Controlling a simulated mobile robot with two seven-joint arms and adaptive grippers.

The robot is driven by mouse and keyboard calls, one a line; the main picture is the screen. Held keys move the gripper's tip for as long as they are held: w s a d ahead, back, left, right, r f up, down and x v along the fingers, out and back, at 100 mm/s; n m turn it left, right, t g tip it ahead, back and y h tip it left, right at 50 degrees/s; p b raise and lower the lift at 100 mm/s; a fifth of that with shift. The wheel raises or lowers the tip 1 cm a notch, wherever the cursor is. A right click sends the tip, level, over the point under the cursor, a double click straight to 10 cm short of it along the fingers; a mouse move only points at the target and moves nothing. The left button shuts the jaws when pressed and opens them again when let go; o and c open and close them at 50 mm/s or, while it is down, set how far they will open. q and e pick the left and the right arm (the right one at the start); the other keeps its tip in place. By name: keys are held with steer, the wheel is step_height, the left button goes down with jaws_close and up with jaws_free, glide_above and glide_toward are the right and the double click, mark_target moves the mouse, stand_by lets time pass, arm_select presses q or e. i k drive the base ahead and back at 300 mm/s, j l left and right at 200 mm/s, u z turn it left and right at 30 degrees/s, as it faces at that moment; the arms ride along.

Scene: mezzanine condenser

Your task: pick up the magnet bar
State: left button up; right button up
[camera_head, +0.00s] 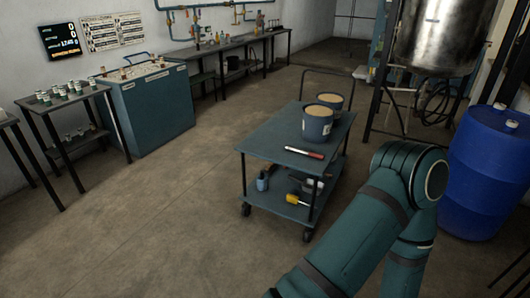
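My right arm comes up from the bottom of the view, bends to the right of the cart and goes back down out of the picture. Neither gripper is in view.
The lower shelf holds a yellow item (297,199) and other things. A blue drum (486,165) stands at the right. Floor left of the cart is clear.

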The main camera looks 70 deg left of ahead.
mark_target(306, 152)
steer(key=u, duration=2)
steer(key=i+j+u, duration=0.15)
steer(key=i, duration=0.8)
steer(key=i+l+u, duration=0.15)
steer(key=i, duration=0.8)
steer(key=i+l+u, duration=0.1)
steer(key=i, duration=0.9)
